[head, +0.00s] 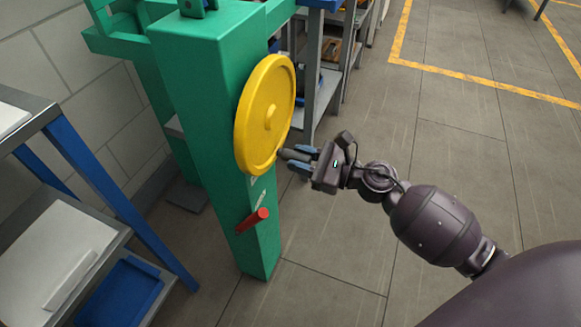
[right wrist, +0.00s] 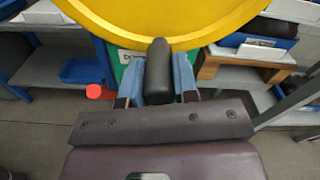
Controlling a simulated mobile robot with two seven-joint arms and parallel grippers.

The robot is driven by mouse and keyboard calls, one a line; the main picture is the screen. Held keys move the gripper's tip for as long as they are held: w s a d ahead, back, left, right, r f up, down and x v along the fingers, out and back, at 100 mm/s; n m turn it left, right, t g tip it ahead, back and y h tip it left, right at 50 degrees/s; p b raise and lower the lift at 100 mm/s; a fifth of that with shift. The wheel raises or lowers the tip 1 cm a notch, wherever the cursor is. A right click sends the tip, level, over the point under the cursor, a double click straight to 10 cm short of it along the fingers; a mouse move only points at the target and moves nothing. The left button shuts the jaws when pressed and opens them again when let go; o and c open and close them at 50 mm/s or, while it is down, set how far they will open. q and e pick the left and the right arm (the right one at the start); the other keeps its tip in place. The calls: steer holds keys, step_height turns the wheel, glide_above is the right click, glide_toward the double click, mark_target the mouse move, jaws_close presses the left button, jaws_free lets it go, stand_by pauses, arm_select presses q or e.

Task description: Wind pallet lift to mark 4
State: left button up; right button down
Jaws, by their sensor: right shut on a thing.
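The yellow handwheel (head: 264,115) is mounted on the side of the green lift column (head: 195,110). A dark handle (right wrist: 160,70) sticks out from the wheel's lower rim. My right gripper (head: 297,159) is at the bottom of the wheel, shut on this handle, with one blue-grey finger on each side of it in the right wrist view. A red-gripped lever (head: 254,220) sticks out of the column below the wheel. Small labels show on the column under the wheel, too small to read. My left gripper is not in view.
A shelf with blue legs (head: 110,205) and a blue tray (head: 120,293) stands at the left. Grey shelving (head: 325,92) with bins is behind the column. The floor (head: 440,110) to the right is clear, with yellow lines.

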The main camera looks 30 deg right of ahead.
steer(key=shift+w+d+r+n+b, duration=0.15)
steer(key=shift+w+d+n+b, duration=0.35)
steer(key=shift+n, duration=0.25)
steer(key=shift+w+d+r+n+b, duration=0.15)
steer(key=shift+w+d+n+b, duration=0.25)
steer(key=shift+d+n, duration=0.3)
steer(key=shift+a+r, duration=0.1)
steer(key=c, duration=0.9)
jaws_free()
steer(key=shift+s, duration=0.1)
steer(key=v, duration=1)
steer(key=shift+s+d, duration=0.25)
steer(key=shift+s, duration=0.05)
